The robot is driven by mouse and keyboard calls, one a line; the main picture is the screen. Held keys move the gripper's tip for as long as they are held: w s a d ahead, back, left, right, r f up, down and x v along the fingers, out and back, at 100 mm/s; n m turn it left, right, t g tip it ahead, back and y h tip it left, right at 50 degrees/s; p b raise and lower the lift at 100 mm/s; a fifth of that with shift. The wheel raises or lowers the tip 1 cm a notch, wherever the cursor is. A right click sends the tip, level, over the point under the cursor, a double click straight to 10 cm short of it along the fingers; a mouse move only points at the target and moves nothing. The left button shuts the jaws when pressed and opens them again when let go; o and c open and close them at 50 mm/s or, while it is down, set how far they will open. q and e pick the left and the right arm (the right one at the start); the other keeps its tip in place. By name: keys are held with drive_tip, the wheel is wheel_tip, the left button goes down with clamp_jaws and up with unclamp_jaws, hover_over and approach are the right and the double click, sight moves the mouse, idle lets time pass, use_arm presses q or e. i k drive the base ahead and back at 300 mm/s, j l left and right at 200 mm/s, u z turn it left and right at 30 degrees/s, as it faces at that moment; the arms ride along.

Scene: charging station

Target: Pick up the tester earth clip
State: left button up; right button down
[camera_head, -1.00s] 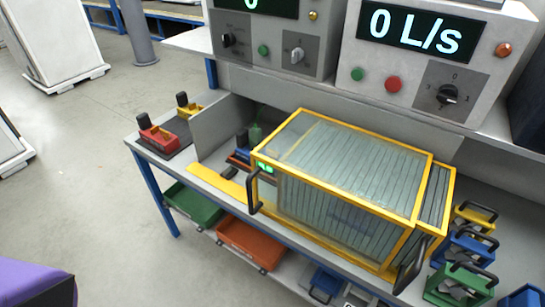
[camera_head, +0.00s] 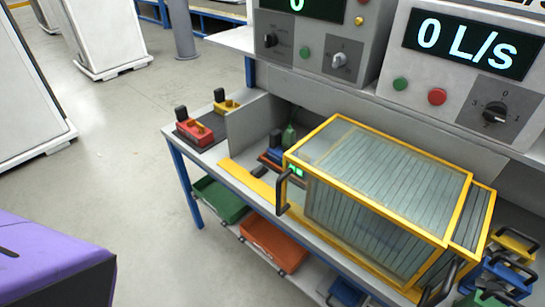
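No clip is clearly labelled as the tester earth clip. A small green upright piece (camera_head: 289,136) stands behind the left end of the yellow-framed glass case (camera_head: 478,185), partly hidden by it. Near it is a blue and orange piece (camera_head: 273,152). A red clip-like block with a black knob (camera_head: 196,130) and a yellow one (camera_head: 226,103) sit on a dark mat (camera_head: 210,121) at the bench's left end. Neither of my grippers is in view.
The grey bench (camera_head: 233,177) has a green bin (camera_head: 222,200) and an orange-red bin (camera_head: 272,245) below. Handled blocks, including a blue one (camera_head: 508,275), stand right of the case. Meters stand on the shelf above. A purple-topped object (camera_head: 50,258) is at lower left. Floor between is clear.

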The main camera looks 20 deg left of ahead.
sight(288, 135)
drive_tip(key=z, duration=0.35)
drive_tip(key=j+z, duration=0.35)
drive_tip(key=j, duration=0.15)
drive_tip(key=k+j+z, duration=0.1)
drive_tip(key=j+z, duration=0.2)
drive_tip(key=j, duration=0.2)
drive_tip(key=k+j, duration=0.1)
drive_tip(key=j, duration=0.25)
drive_tip(key=j+z, duration=0.15)
drive_tip(key=j, duration=0.25)
drive_tip(key=k+j, duration=0.2)
drive_tip(key=j, duration=0.15)
